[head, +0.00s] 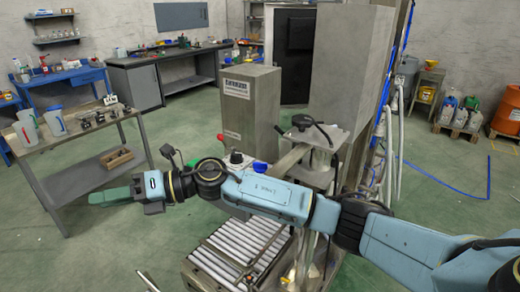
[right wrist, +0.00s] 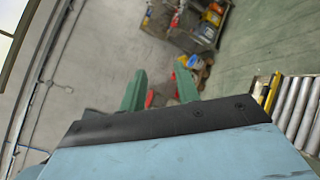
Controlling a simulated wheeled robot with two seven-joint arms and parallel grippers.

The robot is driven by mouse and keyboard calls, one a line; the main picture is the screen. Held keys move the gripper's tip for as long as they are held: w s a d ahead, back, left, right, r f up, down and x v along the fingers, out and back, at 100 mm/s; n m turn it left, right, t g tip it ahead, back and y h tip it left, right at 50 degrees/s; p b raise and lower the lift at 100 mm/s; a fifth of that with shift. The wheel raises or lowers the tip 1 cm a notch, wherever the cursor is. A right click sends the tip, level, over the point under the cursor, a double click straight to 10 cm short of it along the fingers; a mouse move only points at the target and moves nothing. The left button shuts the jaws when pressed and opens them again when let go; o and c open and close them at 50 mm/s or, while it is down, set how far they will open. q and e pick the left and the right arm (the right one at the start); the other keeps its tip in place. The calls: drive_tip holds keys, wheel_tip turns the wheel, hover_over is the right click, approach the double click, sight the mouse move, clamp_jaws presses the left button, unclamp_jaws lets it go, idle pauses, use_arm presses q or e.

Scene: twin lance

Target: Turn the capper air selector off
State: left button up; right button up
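The capper stands in the middle of the head view, with a grey cabinet (head: 250,105), a column and a roller conveyor (head: 235,248). A small panel behind my right arm carries a red knob (head: 221,138), a black-and-white knob (head: 236,157) and a blue part (head: 259,166). I cannot tell which of these is the air selector, or its setting. My right arm crosses in front of the machine. Its green-fingered gripper (head: 95,197) is left of the panel, over the floor, touching nothing. In the right wrist view the gripper (right wrist: 160,70) has its fingers apart and empty. My left gripper is out of view.
A grey table (head: 75,140) with cups and fittings stands at the left, near my right gripper. Workbenches (head: 140,85) line the back wall. Blue hoses (head: 440,182) and an orange drum (head: 508,110) are at the right. Green floor lies open between table and machine.

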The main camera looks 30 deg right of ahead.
drive_tip(key=w+d+f+n+g+h, duration=0.1)
drive_tip(key=w+d+n+g+h, duration=0.15)
drive_tip(key=d+n+h, duration=0.2)
wheel_tip(320, 180, up, 9)
drive_tip(key=g+h, duration=0.2)
drive_tip(key=h, duration=1.1)
hover_over(260, 163)
drive_tip(key=shift+n, duration=0.25)
wheel_tip(260, 163, down, 13)
drive_tip(key=shift+r+p, duration=0.1)
drive_tip(key=shift+p, duration=0.95)
clamp_jaws()
